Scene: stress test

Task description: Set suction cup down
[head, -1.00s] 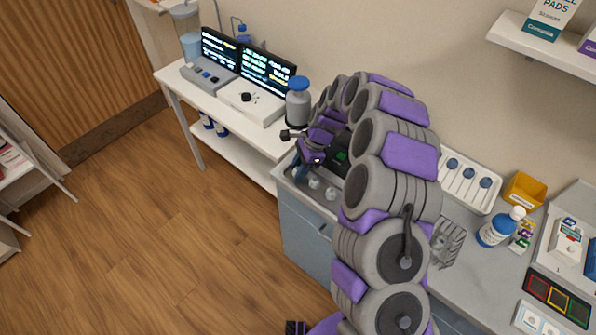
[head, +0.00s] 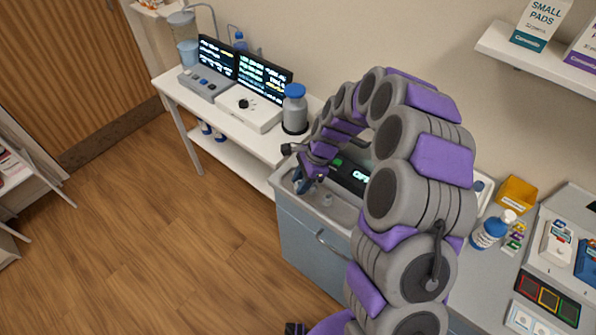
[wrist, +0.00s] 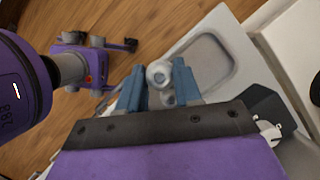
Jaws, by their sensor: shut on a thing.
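My gripper (wrist: 159,86) has blue fingers shut on a small pale grey, round suction cup (wrist: 158,72) in the wrist view. Part of the cup is hidden between the fingers. In the head view my gripper (head: 301,184) is low over the left end of a grey recessed tray (head: 345,214) on the blue cabinet. The held cup cannot be made out clearly there. Another small clear cup (head: 327,199) stands in the tray to the right of the fingers. I cannot tell whether the held cup touches the tray.
A dark device with a green display (head: 350,176) lies behind the tray. A grey bottle with a blue cap (head: 295,108) stands on the white side table to the left. A blue-and-white bottle (head: 490,232) and a yellow bin (head: 516,195) are at right. My arm hides much of the counter.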

